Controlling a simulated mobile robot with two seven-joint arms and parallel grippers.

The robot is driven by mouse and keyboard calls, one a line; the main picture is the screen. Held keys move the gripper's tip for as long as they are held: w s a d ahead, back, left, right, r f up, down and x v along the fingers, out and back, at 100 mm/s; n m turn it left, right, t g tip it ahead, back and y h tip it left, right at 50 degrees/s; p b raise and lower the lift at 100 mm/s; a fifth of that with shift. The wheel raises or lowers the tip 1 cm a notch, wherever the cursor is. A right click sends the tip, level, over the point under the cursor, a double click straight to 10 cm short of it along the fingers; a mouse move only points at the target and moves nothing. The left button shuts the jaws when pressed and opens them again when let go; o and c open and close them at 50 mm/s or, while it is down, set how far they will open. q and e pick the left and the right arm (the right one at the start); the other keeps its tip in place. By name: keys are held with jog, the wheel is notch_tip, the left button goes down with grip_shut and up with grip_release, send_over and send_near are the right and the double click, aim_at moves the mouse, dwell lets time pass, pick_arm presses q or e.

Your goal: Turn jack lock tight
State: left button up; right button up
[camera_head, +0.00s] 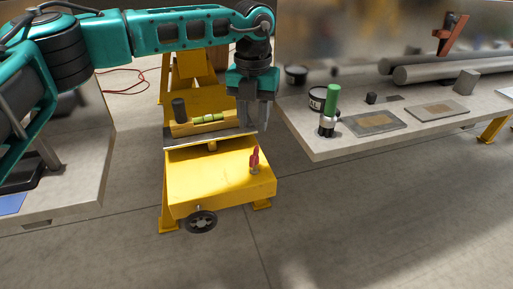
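A yellow jack stand (215,183) stands on the floor in the middle of the view. A small red lever (254,159) with a metal base stands upright on its top at the right; it looks like the jack lock, though I cannot be sure. A dark handwheel (202,222) is on the stand's front. My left gripper (253,128) hangs fingers down above and behind the red lever. Its two grey fingers look apart with nothing between them, and I see no contact with the lever. My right gripper is not in view.
A green level (209,118) and a dark cylinder (179,109) sit behind the stand's top plate. A bench (330,150) at the right holds a green-handled tool (330,108), flat plates and grey bars (450,70). Another bench (92,150) is at the left. Floor in front is clear.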

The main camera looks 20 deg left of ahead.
aim_at(254, 152)
pick_arm(q)
notch_tip(254, 152, down, 9)
jog(key=shift+d, duration=0.1)
jog(key=shift+c, duration=0.5)
grip_shut()
